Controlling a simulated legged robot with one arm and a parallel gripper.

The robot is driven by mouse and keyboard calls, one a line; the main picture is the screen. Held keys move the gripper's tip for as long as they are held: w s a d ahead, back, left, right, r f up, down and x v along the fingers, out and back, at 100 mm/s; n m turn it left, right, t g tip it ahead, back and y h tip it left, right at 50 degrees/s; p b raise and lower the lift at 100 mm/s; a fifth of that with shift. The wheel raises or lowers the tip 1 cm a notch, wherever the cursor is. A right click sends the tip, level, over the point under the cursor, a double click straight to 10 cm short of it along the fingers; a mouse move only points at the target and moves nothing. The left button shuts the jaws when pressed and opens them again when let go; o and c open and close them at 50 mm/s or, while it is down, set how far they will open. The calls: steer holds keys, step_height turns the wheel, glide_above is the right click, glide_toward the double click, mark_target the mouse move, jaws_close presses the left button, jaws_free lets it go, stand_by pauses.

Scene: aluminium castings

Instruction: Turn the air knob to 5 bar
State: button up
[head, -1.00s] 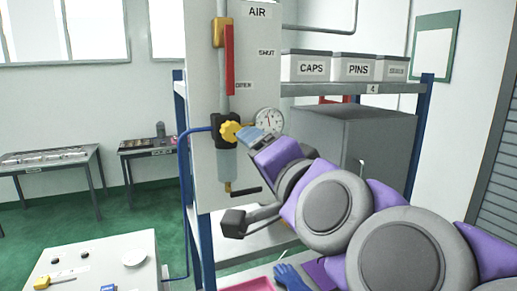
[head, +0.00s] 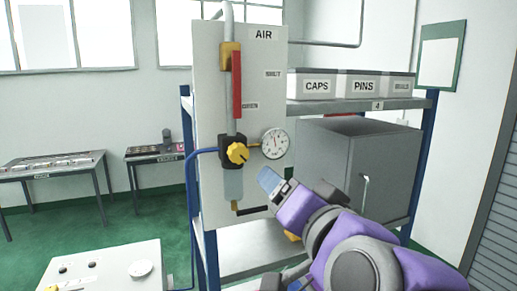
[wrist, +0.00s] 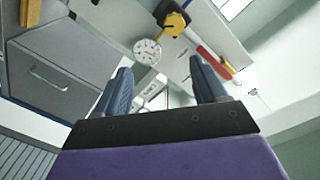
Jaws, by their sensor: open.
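The yellow air knob (head: 237,153) sits on a black regulator body on the grey AIR panel (head: 211,100). It also shows at the top of the wrist view (wrist: 175,20), beyond my fingers. The round white gauge (head: 275,143) is to the right of the knob, and also shows in the wrist view (wrist: 147,51); its reading is too small to tell. My gripper (head: 268,180) is below and right of the knob, apart from it. In the wrist view my gripper's two blue fingers (wrist: 161,82) are spread with nothing between them.
A red valve lever (head: 237,85) hangs upright above the knob. A blue hose runs left from the regulator. A grey cabinet (head: 375,170) stands on the shelf to the right, under boxes marked CAPS (head: 316,85) and PINS. A white control box (head: 100,270) is at lower left.

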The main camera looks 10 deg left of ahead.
mark_target(240, 154)
steer(key=w+a+n+p, duration=0.3)
steer(key=w, duration=0.1)
steer(key=w+a+n+p, duration=0.2)
steer(key=w+a+p, duration=0.1)
steer(key=w+a, duration=0.1)
steer(key=w+a+r+n+y+p, duration=0.1)
steer(key=w+a+n+p, duration=0.2)
steer(key=w+a+p, duration=0.1)
steer(key=shift+w+r+n, duration=0.1)
steer(key=shift+w+n, duration=0.2)
steer(key=shift+w, duration=0.3)
stand_by(0.4)
steer(key=shift+d, duration=0.1)
steer(key=shift+c, duration=0.5)
steer(key=c, duration=0.9)
